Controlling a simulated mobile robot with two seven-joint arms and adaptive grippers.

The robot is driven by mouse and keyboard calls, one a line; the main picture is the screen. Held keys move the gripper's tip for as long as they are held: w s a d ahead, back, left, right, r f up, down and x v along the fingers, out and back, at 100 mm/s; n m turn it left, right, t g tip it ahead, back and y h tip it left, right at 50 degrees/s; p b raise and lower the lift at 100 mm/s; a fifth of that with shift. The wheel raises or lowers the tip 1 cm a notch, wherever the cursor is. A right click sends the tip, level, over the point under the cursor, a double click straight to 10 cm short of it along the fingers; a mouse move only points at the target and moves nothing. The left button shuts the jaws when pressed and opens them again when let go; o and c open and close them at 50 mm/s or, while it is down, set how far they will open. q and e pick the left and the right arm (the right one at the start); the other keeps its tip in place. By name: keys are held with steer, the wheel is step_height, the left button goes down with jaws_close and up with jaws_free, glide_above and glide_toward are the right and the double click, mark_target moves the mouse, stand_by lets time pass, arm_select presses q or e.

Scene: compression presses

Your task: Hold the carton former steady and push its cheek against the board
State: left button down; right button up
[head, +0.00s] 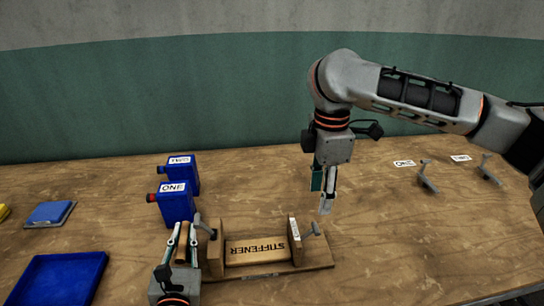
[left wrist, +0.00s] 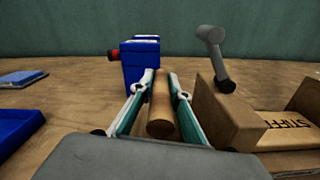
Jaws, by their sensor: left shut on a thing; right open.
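The carton former (head: 318,262) is a wooden base with two upright cheeks. The board, marked STIFFENER (head: 258,250), lies between them. The left cheek (head: 215,256) also shows in the left wrist view (left wrist: 228,118); the right cheek (head: 294,243) carries a small label. I cannot tell whether the board touches either cheek. My left gripper (head: 182,232) is shut on a round wooden handle (left wrist: 160,105) at the former's left side. My right gripper (head: 326,207) is open and empty, pointing down above and behind the right cheek.
Grey levers stand by the left cheek (head: 204,227) and right cheek (head: 311,230). Blue bottles, one marked ONE (head: 176,205), stand behind my left gripper. A blue tray (head: 60,278) is at front left. More grey levers (head: 427,177) stand at right. Table right of the former is clear.

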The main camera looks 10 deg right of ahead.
arm_select(q)
steer(key=c, duration=1.8)
jaws_free()
steer(key=shift+c, duration=0.2)
